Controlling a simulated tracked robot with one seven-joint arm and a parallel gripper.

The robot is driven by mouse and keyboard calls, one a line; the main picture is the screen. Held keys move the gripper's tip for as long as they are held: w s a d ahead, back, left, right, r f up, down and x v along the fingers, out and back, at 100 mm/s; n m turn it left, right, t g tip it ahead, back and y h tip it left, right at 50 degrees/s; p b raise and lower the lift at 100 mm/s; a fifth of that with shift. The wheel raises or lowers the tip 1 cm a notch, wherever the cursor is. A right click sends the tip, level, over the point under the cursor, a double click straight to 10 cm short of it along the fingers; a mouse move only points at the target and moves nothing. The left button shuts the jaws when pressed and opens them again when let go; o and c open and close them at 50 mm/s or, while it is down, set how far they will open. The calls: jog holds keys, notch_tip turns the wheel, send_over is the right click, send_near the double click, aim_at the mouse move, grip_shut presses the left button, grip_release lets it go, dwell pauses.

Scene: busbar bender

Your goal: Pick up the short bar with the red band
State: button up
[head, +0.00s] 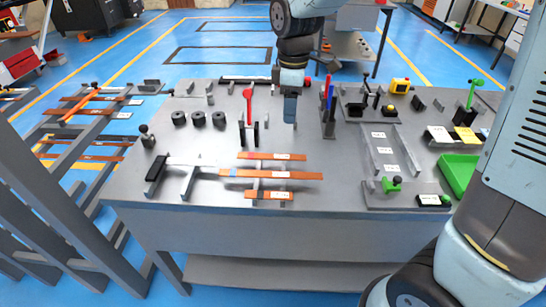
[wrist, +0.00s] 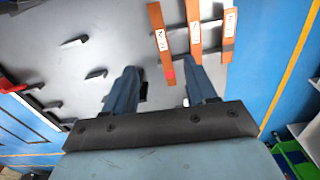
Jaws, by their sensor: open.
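Three copper bars with white labels lie side by side on raised grey supports at the table's front middle. The far bar (head: 262,156) is shorter than the middle bar (head: 245,173); the near bar (head: 252,194) is also short. In the wrist view a red band shows near the lower end of the left bar (wrist: 157,22), which appears to be the far bar. My gripper (head: 290,120) points down behind and above the bars. Its fingers (wrist: 162,80) are open and empty. The banded end appears between the fingertips in the picture, apart from them.
A red-handled tool (head: 248,98) stands behind the bars. Dark round pieces (head: 198,119) stand at left. Red and blue upright parts (head: 328,95) are right of my gripper. A grey channel fixture (head: 378,158) and green tray (head: 459,174) lie further right.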

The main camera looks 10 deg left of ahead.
jog(key=a+f, duration=0.1)
send_over(285, 156)
jog(key=shift+n, duration=0.3)
jog(key=f, duration=0.7)
jog(key=shift+s+a+f, duration=0.15)
jog(key=shift+s+f, duration=0.05)
jog(key=shift+f, duration=0.15)
jog(key=shift+w+f, duration=0.1)
jog(key=shift+f, duration=2.9)
grip_shut()
